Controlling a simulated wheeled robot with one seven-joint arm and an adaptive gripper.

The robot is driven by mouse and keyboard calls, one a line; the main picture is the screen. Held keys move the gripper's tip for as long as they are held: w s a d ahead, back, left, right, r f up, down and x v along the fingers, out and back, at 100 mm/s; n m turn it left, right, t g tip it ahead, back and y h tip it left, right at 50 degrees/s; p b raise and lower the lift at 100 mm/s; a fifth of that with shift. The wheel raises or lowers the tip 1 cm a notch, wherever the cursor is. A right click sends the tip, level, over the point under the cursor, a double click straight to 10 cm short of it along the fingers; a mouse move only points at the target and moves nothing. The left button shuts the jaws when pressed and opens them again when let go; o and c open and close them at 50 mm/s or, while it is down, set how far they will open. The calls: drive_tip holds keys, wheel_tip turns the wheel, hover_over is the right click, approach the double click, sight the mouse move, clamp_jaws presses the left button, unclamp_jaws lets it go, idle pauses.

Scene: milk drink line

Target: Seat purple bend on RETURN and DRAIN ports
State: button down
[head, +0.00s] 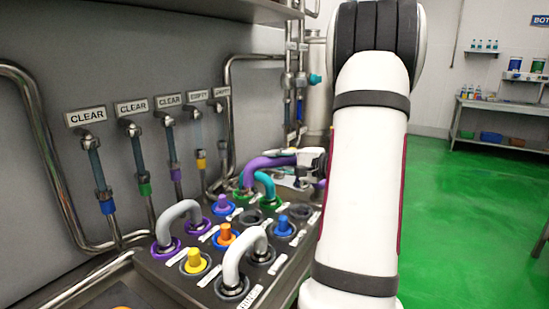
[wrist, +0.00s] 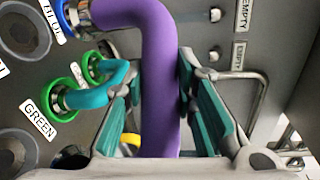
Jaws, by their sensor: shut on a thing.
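The purple bend (head: 268,161) is at the far end of the port panel in the head view, next to the teal bend. My gripper (head: 312,162) is there too, mostly behind my arm. In the wrist view my gripper (wrist: 163,105) is shut on the purple bend (wrist: 158,60), with teal pads on both sides of its tube. The bend's upper-left end is close to a blue-ringed port (wrist: 66,18); I cannot tell whether it is seated. Its other end is hidden. I cannot read RETURN or DRAIN on any label.
The teal bend (wrist: 98,94) joins two green-ringed ports beside my gripper. The panel (head: 160,270) also carries grey bends (head: 180,212), a yellow plug (head: 194,260), an orange plug (head: 225,235) and blue plugs. Pipes with CLEAR signs (head: 87,117) line the wall. The green floor at right is open.

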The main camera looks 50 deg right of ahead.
drive_tip(key=shift+f+b, duration=2.35)
drive_tip(key=shift+f, duration=2.15)
drive_tip(key=c, duration=1.2)
unclamp_jaws()
drive_tip(key=shift+s+f, duration=0.1)
drive_tip(key=shift+s, duration=0.1)
drive_tip(key=s, duration=0.4)
drive_tip(key=s+r, duration=0.1)
drive_tip(key=s, duration=0.6)
drive_tip(key=shift+s+d+r, duration=0.35)
drive_tip(key=shift+r, duration=0.05)
